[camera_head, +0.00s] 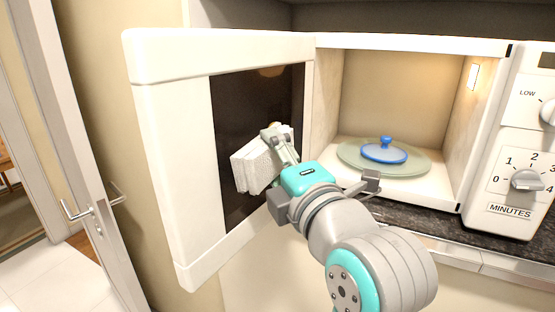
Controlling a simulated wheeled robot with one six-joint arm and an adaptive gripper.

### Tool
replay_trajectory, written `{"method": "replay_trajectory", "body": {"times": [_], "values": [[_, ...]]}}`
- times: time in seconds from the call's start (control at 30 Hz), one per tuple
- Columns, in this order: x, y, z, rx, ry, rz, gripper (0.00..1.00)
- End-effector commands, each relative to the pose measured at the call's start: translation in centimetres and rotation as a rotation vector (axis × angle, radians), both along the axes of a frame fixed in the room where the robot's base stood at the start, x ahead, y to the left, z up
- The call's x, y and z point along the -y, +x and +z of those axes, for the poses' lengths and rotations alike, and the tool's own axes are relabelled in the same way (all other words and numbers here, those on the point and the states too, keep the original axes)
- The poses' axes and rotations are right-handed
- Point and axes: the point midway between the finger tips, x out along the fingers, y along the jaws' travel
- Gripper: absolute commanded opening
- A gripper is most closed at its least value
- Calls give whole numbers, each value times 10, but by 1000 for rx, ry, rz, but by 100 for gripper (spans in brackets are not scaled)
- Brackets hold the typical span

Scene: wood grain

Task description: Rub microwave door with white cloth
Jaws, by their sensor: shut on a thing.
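The microwave door (175,160) stands wide open to the left, its dark inner window (240,110) facing my arm. My gripper (277,140) is shut on the white cloth (256,168), which looks folded and striped. The cloth is in front of the dark window, near its middle. It looks close to the glass, but I cannot tell for sure whether it touches. My fingers partly hide the cloth's upper right part.
Inside the lit microwave (400,90), a blue lid (384,152) rests on the glass turntable (422,162). Control dials (527,180) are at the right. A dark countertop (420,218) runs below. A house door with a handle (78,211) is at the far left.

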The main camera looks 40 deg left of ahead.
Motion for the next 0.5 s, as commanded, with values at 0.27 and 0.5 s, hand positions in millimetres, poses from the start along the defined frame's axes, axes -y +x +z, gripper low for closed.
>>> {"method": "replay_trajectory", "body": {"times": [0.27, 0.5], "values": [[-5, -1, 0, 0, 0, 1, 39], [-6, 2, 0, 0, 0, 1, 39]]}}
